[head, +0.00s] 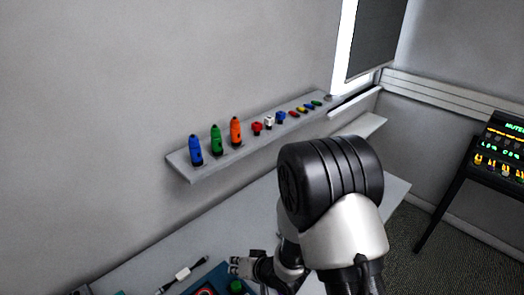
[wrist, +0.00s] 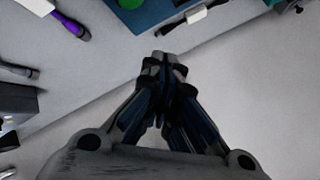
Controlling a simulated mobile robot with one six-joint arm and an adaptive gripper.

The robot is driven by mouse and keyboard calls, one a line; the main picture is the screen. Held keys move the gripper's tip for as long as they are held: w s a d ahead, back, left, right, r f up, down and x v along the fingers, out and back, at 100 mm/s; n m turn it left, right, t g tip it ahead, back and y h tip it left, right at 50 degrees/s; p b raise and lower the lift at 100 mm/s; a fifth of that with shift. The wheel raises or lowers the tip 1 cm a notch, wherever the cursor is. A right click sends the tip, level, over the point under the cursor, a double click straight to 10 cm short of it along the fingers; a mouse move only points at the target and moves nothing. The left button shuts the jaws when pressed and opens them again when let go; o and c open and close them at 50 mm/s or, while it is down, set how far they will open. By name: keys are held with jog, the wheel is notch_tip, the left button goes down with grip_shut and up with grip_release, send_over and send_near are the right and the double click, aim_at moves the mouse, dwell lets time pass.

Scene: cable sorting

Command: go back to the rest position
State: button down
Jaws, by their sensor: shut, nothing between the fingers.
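In the head view my gripper (head: 240,266) shows low in the middle, partly hidden by my own arm, just beside a blue tray or case (head: 205,284) with a green round part. The blue case also shows at the top of the wrist view (wrist: 150,14). I cannot tell the exact height of the gripper above the table.
A grey table (head: 150,262) carries a white-bodied cable (head: 183,273). A wall shelf (head: 185,170) holds blue, green and orange bottle-like items and several small coloured parts. A black console (head: 495,150) stands at the right. A purple-ended cable (wrist: 70,25) lies at the upper left.

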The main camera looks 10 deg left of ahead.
jog(key=w+d+r+m+t+h+b, duration=0.15)
jog(key=d+r+h+b, duration=0.4)
jog(key=d+r, duration=1.05)
jog(key=s+d+r+g+h+b, duration=0.1)
jog(key=s+d, duration=0.4)
jog(key=s, duration=0.6)
jog(key=s+d+r+g+h+b, duration=0.1)
jog(key=s+d, duration=0.4)
jog(key=s, duration=0.6)
jog(key=shift+s+d+r+b, duration=0.2)
jog(key=shift+r+b, duration=0.5)
jog(key=shift+b, duration=0.4)
jog(key=shift+m, duration=0.25)
